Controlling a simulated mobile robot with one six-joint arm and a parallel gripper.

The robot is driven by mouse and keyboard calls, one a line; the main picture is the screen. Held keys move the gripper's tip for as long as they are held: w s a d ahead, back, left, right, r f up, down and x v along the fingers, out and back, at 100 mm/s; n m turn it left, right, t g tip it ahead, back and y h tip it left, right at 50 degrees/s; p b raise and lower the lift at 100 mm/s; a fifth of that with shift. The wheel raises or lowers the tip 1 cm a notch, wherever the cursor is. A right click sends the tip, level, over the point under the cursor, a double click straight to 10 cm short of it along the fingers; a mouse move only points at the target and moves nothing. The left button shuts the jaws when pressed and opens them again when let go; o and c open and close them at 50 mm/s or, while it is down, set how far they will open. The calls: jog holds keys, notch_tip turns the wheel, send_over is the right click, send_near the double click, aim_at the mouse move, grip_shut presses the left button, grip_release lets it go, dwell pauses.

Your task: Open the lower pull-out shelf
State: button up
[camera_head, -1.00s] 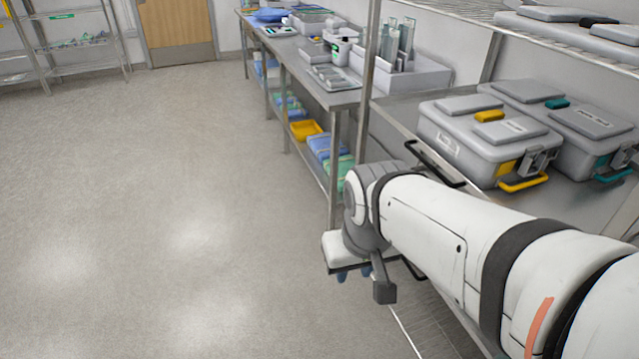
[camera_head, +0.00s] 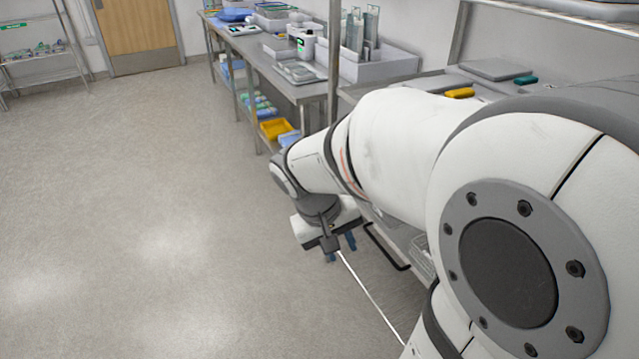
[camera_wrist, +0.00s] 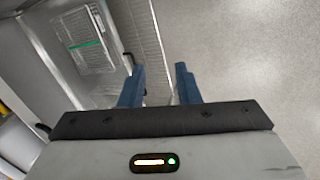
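My gripper (camera_head: 341,248) is in front of the rack on the aisle side, to the left of this handle in the head view. In the wrist view my gripper (camera_wrist: 161,78) has its two blue fingers apart with nothing between them. Wire mesh (camera_wrist: 145,35) lies beyond the fingers. A small dark piece shows by the left fingertip; I cannot tell whether it is the handle.
Cases with yellow (camera_head: 460,92) and teal parts sit on the upper shelf, mostly behind my arm. A steel table (camera_head: 310,92) with trays stands beyond, a yellow bin (camera_head: 275,129) on its lower shelf. The floor (camera_head: 150,200) on the left is clear.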

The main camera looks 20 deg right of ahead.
jog(key=w+d+f+g+h+b, duration=0.1)
jog(key=w+d+f+h+b, duration=0.25)
jog(key=w+d+f, duration=0.35)
jog(key=w+d+f+g+h+b, duration=0.1)
jog(key=w+d+f+h+b, duration=0.2)
jog(key=d+f+b, duration=0.5)
jog(key=n+t+h+b, duration=0.2)
jog(key=t+h+b, duration=0.1)
jog(key=h+b, duration=0.2)
send_near(382, 247)
jog(key=d+f, duration=0.2)
jog(key=d, duration=0.1)
jog(key=x, duration=0.4)
jog(key=b+x, duration=0.1)
jog(key=x, duration=0.1)
jog(key=shift+w+d+r, duration=0.1)
jog(key=shift+d+r, duration=0.1)
jog(key=shift+d, duration=0.25)
jog(key=shift+c, duration=0.5)
grip_shut()
